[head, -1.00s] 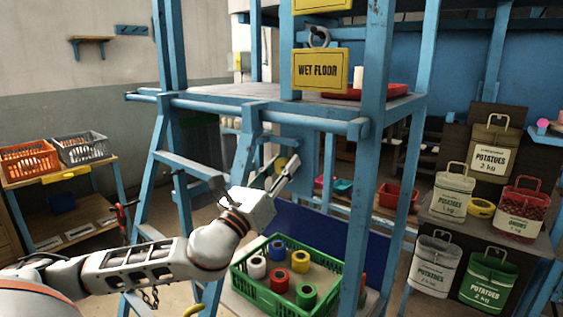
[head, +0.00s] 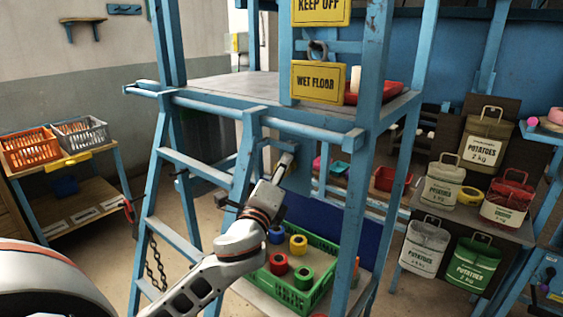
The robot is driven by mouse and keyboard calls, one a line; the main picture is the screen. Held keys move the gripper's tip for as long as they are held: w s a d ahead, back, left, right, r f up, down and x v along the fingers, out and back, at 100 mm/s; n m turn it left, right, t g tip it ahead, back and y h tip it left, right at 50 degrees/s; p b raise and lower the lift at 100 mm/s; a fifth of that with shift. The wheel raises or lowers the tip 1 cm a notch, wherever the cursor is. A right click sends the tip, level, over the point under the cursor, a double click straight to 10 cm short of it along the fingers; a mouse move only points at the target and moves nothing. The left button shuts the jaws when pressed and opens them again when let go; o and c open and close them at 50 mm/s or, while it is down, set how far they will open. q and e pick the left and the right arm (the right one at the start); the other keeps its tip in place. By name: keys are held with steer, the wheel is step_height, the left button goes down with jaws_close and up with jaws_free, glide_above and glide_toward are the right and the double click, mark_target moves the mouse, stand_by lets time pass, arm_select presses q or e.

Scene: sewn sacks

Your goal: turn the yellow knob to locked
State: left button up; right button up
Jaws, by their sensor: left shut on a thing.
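My left gripper (head: 284,166) reaches up and away inside the blue frame, its fingertips against the blue upright below the platform. It is shut on the yellow knob, which the fingers and hand hide from view. The knob's pointer and any locked mark are also hidden, so I cannot tell its angle. My right gripper is not in view.
The blue frame's platform (head: 225,86) and ladder rails surround my left arm. A green crate (head: 318,290) of coloured spools sits below. Yellow signs, including a wet floor sign (head: 318,83), hang above. Potato sacks (head: 474,262) stand on the right; baskets (head: 80,133) on the left.

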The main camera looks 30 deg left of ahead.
arm_select(q)
steer(key=shift+n+g, duration=0.7)
steer(key=shift+n, duration=1)
steer(key=o, duration=1.1)
steer(key=v, duration=0.7)
steer(key=shift+s+d, duration=0.1)
steer(key=shift+s, duration=0.15)
